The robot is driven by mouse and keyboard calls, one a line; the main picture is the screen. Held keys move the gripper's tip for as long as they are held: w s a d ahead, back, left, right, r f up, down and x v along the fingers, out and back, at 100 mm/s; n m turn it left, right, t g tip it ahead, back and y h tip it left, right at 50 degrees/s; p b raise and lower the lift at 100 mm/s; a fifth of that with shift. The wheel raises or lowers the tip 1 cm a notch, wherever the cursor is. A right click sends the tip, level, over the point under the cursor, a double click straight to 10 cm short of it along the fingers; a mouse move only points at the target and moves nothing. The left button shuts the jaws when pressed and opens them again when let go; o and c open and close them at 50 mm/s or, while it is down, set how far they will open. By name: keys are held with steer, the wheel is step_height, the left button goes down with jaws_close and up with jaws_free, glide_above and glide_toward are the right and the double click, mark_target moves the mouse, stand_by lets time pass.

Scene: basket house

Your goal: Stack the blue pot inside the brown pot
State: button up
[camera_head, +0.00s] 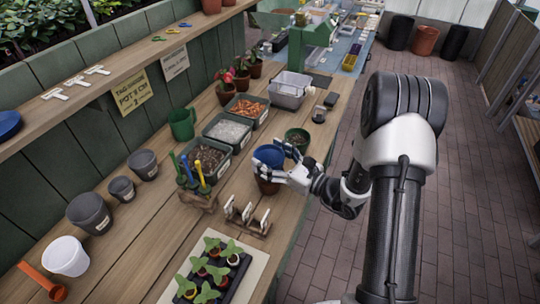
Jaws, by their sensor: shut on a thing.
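The blue pot (268,154) is upright between the fingers of my gripper (272,161), which is shut on it. The brown pot (267,187) shows directly below the blue pot on the wooden bench. The gripper's near finger and the blue pot hide most of the brown pot's rim. I cannot tell whether the blue pot's base is inside the brown pot or just above it.
A green pot with soil (297,138) stands close behind the gripper. A wooden label rack (247,221), a tool holder (197,200) and a seedling tray (216,272) are nearer. Bins of soil (207,158), white grains (229,131) and orange bits (247,109) stand left.

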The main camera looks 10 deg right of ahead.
steer(key=shift+f, duration=0.2)
steer(key=o, duration=1.2)
steer(key=v, duration=1.2)
steer(key=shift+r, duration=0.1)
